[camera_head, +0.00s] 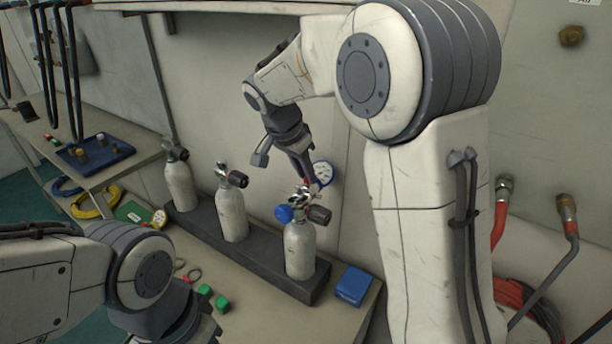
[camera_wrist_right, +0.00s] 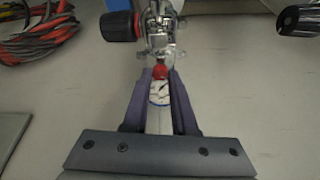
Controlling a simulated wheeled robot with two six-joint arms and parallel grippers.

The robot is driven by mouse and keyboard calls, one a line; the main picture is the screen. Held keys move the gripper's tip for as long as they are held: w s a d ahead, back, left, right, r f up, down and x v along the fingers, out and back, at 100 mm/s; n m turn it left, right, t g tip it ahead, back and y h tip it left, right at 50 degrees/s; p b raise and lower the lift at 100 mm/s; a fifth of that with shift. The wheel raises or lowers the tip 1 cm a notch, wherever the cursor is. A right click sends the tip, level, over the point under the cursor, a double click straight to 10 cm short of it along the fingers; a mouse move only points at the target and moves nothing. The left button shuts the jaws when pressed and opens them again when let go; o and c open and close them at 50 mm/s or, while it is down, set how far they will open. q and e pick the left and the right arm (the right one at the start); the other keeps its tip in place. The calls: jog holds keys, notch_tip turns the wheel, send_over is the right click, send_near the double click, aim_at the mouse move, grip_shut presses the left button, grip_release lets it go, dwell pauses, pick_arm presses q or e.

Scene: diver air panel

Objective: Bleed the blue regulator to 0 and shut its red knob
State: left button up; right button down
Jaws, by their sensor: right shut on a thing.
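The blue regulator (camera_head: 284,213) sits on the valve of the rightmost grey cylinder (camera_head: 300,250), which stands upright in a dark rack. Its small red knob (camera_wrist_right: 160,72) lies between the fingertips of my right gripper (camera_wrist_right: 161,78), which is shut on it. In the head view, the right gripper (camera_head: 304,176) reaches down to the valve top from behind. A white round gauge (camera_head: 323,173) shows beside the fingers; it also shows between them in the wrist view (camera_wrist_right: 159,92), too small to read. My left gripper (camera_head: 208,328) is at the bottom edge, its fingers mostly cut off.
Two other cylinders (camera_head: 231,214) (camera_head: 180,183) stand in the rack (camera_head: 262,262). A blue box (camera_head: 353,286) lies right of it. Green blocks (camera_head: 221,304) lie near my left arm. A blue tray (camera_head: 75,157) is on the left table. Hoses hang at the right.

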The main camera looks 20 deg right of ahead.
jog(key=shift+w+a+m+g, duration=0.15)
jog(key=shift+m+g, duration=0.25)
jog(key=shift+m, duration=0.6)
jog(key=m+g+p, duration=0.1)
jog(key=m, duration=0.1)
jog(key=shift+w+r+m+h, duration=0.1)
jog(key=shift+m+h, duration=0.2)
jog(key=m+p, duration=0.1)
jog(key=m, duration=0.1)
jog(key=m+g+p, duration=0.1)
jog(key=m, duration=0.1)
jog(key=shift+w+g, duration=0.15)
jog(key=shift+g, duration=0.15)
jog(key=shift+m+g+p, duration=0.3)
jog(key=shift+m+p, duration=0.15)
jog(key=shift+m, duration=0.45)
jog(key=shift+w, duration=0.1)
jog(key=c, duration=0.7)
grip_release()
